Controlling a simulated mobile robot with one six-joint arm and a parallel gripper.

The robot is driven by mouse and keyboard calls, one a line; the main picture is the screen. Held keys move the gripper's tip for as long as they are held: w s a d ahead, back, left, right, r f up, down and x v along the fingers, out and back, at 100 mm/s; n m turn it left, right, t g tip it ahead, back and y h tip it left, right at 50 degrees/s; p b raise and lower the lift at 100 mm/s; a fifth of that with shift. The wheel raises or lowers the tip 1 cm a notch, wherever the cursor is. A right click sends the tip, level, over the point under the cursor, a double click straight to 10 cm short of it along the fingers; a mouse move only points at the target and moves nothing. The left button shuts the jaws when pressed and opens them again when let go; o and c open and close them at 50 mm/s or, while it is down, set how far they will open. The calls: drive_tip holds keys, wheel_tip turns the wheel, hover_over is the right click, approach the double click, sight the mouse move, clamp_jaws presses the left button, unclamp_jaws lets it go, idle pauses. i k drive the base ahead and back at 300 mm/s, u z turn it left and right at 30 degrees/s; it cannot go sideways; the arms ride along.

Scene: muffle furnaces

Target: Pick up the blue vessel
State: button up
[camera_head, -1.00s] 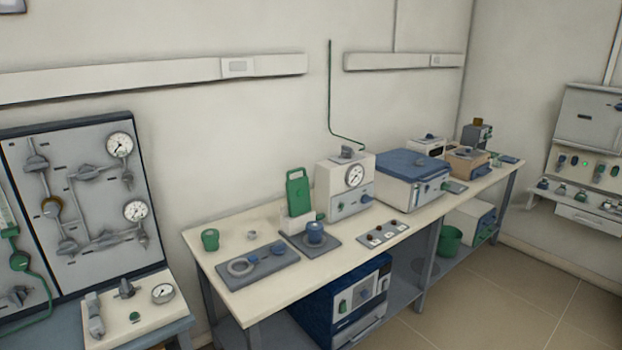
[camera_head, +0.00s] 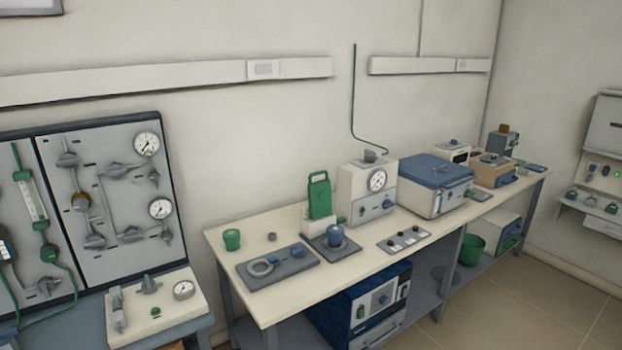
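A small rounded blue vessel (camera_head: 335,236) stands upright on a dark square plate (camera_head: 318,248) on the long bench. It is just in front of a green upright piece (camera_head: 319,195) on a white base. My gripper is not in this view, and nothing is seen touching the vessel.
The bench (camera_head: 262,306) also holds a green cup (camera_head: 232,240), a dark tray (camera_head: 285,277) with a ring, a gauge box (camera_head: 358,190) and a blue-lidded box (camera_head: 436,169). A panel with gauges (camera_head: 113,195) stands at left. Open floor (camera_head: 480,320) shows at lower right.

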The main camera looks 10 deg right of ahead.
sight(334, 243)
drive_tip(key=i, duration=0.85)
drive_tip(key=z, duration=0.05)
